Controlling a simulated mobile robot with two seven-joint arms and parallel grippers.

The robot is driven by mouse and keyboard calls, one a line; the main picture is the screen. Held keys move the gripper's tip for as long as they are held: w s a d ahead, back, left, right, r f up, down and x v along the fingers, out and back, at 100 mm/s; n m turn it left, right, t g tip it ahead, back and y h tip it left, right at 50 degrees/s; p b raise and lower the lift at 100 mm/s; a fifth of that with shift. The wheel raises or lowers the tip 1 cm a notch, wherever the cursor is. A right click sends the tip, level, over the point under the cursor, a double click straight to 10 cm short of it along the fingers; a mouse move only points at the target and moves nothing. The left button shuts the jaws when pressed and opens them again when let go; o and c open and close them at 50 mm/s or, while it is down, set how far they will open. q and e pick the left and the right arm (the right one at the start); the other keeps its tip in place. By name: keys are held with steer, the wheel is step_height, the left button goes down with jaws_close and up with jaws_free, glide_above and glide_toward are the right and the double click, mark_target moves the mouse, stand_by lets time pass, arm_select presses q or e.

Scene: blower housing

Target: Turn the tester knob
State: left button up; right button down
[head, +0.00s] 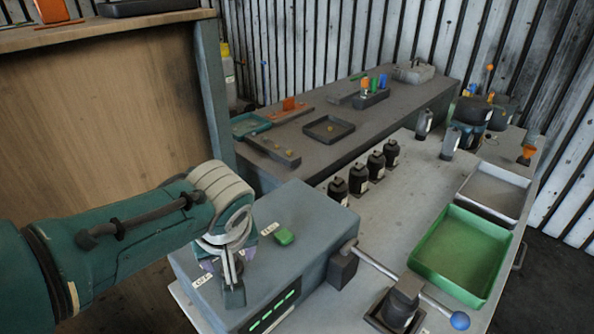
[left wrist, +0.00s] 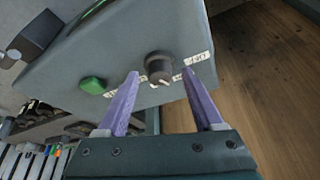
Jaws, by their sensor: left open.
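The tester is a blue-grey box (head: 315,225) with a green button (head: 284,236), white labels and lit green bars on its front. Its dark round knob (left wrist: 158,66) shows in the left wrist view, with a light pointer mark and white label strips beside it. In the head view the knob is hidden behind my left gripper (head: 230,285). The left gripper also shows in the left wrist view (left wrist: 160,73), open, with its purple fingertips on either side of the knob. Gaps show between both fingertips and the knob. The right gripper is not in view.
A lever with a blue ball (head: 459,321) stands right of the tester. A green tray (head: 462,252) and a grey tray (head: 494,191) lie further right. Several black bottles (head: 376,165) stand behind the tester. A wooden panel (head: 100,110) rises at the left.

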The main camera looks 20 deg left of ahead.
arm_select(q)
steer(key=p+v, duration=0.3)
steer(key=v, duration=0.7)
steer(key=shift+p, duration=0.35)
steer(key=s+d+r+m+h, duration=0.1)
steer(key=s+r+m+h, duration=0.15)
steer(key=s+m, duration=0.45)
steer(key=s+d+r+m+h, duration=0.15)
steer(key=s+r+m, duration=0.25)
steer(key=s, duration=0.7)
step_height(320, 180, up, 22)
steer(key=p, duration=2.1)
steer(key=shift+d+y+p, duration=0.25)
steer(key=shift+y+p, duration=0.05)
steer(key=shift+p, duration=0.05)
steer(key=shift+s+r, duration=0.1)
